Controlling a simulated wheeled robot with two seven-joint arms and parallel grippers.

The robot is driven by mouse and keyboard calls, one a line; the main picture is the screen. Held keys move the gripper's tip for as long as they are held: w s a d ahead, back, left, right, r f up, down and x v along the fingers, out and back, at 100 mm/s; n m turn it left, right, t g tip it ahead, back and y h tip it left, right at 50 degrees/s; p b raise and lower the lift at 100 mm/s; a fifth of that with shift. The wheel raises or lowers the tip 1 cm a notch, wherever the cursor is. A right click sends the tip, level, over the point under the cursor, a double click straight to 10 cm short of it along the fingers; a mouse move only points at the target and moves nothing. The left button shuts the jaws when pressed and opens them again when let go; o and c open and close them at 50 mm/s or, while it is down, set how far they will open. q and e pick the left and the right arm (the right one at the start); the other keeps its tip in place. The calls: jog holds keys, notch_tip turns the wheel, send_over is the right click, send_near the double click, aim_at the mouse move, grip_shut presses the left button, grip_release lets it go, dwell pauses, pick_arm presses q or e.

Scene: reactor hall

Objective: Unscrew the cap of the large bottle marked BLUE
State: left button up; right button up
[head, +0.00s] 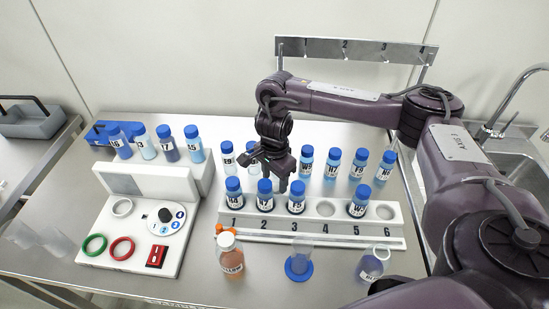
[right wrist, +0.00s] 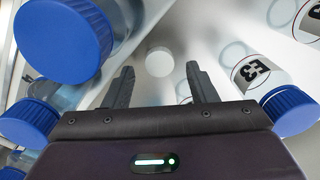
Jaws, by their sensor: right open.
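My right gripper (head: 284,183) is over the numbered rack, behind and apart from both bottles. In the right wrist view its fingers (right wrist: 160,80) are apart and empty. My left gripper is not in view.
A white rack (head: 325,228) holds several blue-capped vials, with more vials behind. A blue-based cylinder (head: 299,262) stands between the bottles. A white device with a dial (head: 165,216) and a red switch (head: 157,256) is at left. In the right wrist view, blue caps (right wrist: 62,38) crowd the gripper.

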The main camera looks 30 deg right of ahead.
aim_at(275, 187)
notch_tip(275, 187, up, 10)
jog(key=p, duration=0.2)
